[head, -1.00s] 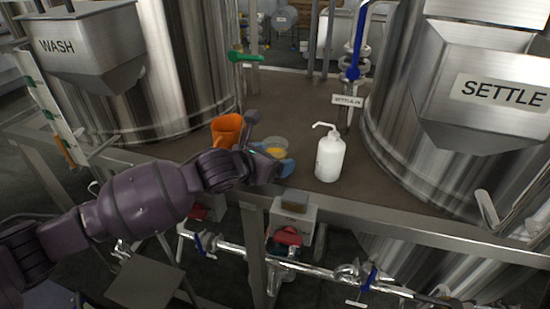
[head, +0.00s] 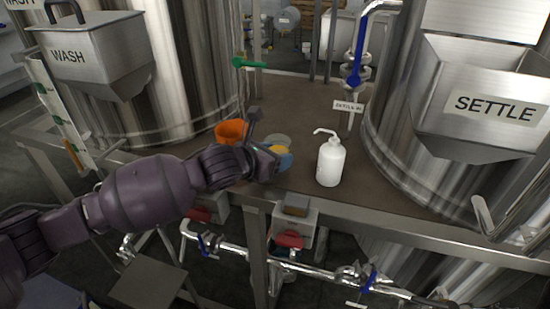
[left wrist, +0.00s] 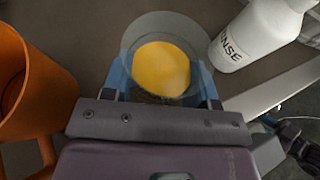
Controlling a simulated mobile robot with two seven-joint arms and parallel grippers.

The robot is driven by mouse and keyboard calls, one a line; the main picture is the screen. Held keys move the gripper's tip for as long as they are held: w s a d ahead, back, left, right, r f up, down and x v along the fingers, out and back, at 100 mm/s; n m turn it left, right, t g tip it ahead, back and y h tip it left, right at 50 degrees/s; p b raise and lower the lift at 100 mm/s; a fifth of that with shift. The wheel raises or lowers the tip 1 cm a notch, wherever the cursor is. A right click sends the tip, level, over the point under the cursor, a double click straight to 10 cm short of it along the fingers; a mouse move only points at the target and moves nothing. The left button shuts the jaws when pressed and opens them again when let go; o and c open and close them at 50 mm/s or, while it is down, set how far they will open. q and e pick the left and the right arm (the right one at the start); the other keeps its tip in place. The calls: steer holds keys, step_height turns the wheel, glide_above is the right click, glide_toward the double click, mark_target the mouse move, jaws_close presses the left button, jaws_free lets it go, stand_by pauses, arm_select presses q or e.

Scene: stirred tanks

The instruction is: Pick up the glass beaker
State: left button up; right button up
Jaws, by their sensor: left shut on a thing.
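The glass beaker (head: 277,141) is clear, with yellow liquid inside, and is near the front of the brown deck between the tanks. In the left wrist view the beaker (left wrist: 163,70) is upright between the two blue fingers. My left gripper (head: 276,159) is shut on the beaker, one finger on each side. It also shows in the left wrist view (left wrist: 163,85). I cannot tell whether the beaker's base touches the deck.
An orange jug (head: 230,132) is close on the left and a white rinse bottle (head: 330,160) on the right. The SETTLE tank (head: 400,125) and WASH tank (head: 190,70) flank the deck (head: 300,100). A blue-handled valve pipe (head: 356,60) rises behind. Deck behind the beaker is clear.

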arm_select(q)
step_height(320, 180, up, 18)
steer(key=p, duration=0.7)
steer(key=shift+f, duration=0.15)
